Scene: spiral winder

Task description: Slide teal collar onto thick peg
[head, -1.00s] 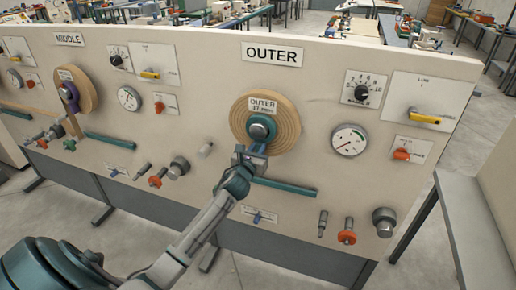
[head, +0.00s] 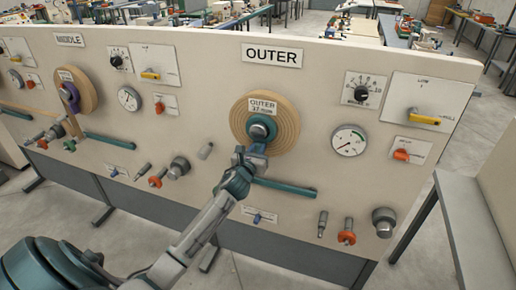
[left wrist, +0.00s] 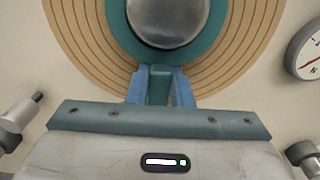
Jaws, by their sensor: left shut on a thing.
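The teal collar (head: 258,130) is a ring at the centre of the wooden OUTER disc (head: 284,133). In the left wrist view the collar (left wrist: 124,38) surrounds the round silver end of the thick peg (left wrist: 168,18); how far along the peg it sits cannot be told. My left gripper (head: 254,152) is just below the disc's centre. In the left wrist view its blue fingers (left wrist: 160,85) are shut on the collar's teal tab. The top of the ring is outside that view. My right gripper is not in view.
A dial gauge (head: 349,141) is right of the disc. A teal bar (head: 285,189) runs below it. A grey cylinder (head: 205,151) sticks out at its left. Knobs and pegs line the panel's lower edge. A grey bench (head: 475,210) stands at right.

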